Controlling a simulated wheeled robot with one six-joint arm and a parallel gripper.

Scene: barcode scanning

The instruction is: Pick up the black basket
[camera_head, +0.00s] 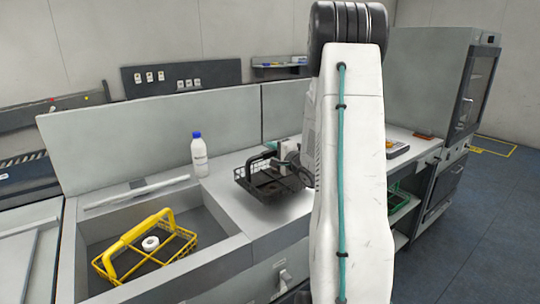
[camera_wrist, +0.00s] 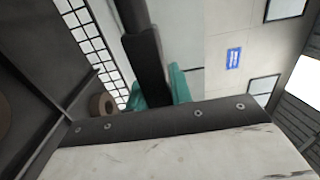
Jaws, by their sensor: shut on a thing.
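The black basket (camera_head: 268,190) is at the counter to the right of the sink, with its handle upright. I cannot tell whether its base touches the counter. My gripper (camera_head: 279,158) is at the handle from the right and is shut on it. In the wrist view, the black handle (camera_wrist: 135,18) runs down to my teal-fingered gripper (camera_wrist: 160,85), and the basket's mesh side (camera_wrist: 88,40) shows at left. A brown roll (camera_wrist: 102,103) shows beside the mesh. My arm hides part of the counter in the head view.
A yellow wire basket (camera_head: 118,262) holding a white roll (camera_head: 150,243) sits in the sink at left. A white bottle with a blue cap (camera_head: 199,158) stands behind the sink. A grey panel (camera_head: 150,140) rises behind the counter. A tall cabinet (camera_head: 425,85) stands at right.

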